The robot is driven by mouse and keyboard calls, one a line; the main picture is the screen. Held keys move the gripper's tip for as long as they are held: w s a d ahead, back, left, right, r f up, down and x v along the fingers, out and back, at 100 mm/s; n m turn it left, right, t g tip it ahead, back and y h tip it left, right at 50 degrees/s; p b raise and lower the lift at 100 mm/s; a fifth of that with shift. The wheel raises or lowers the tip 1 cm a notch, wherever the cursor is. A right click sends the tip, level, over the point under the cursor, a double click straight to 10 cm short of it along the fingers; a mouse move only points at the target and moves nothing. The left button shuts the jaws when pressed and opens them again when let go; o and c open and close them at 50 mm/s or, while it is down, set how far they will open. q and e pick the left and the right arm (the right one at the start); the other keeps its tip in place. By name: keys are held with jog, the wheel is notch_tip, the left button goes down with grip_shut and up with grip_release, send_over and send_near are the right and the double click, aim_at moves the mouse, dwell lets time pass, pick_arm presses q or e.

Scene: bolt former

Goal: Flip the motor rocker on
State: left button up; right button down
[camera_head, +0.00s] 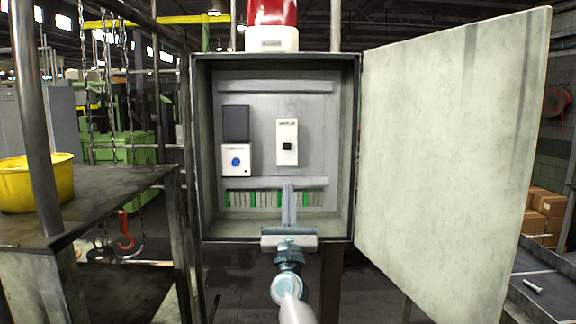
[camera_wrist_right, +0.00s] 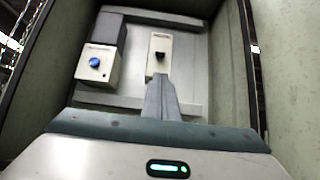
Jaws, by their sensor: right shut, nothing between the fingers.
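The motor rocker (camera_head: 287,146) is a small black switch on a pale upright plate (camera_head: 287,158) inside the open grey cabinet (camera_head: 199,150). It also shows in the right wrist view (camera_wrist_right: 160,57), just beyond my fingertips. My right gripper (camera_head: 289,187) is shut and empty. Its fingers point up into the cabinet, with their tips below the plate in the head view. In the right wrist view the fingertips (camera_wrist_right: 160,78) overlap the plate's lower edge, below the rocker. I cannot tell whether they touch it. The rocker's tilt is too small to read. My left gripper is not in view.
A white box with a blue button (camera_head: 236,161) sits left of the rocker plate, under a dark block (camera_head: 236,123). The cabinet door (camera_head: 450,150) stands open at the right. A red beacon (camera_head: 272,14) tops the cabinet. A yellow tub (camera_head: 35,184) rests on the left table.

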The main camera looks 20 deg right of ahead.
aim_at(288, 163)
jog(key=p+x, duration=0.4)
jog(key=x, duration=0.6)
jog(key=shift+w, duration=0.1)
dwell(0.5)
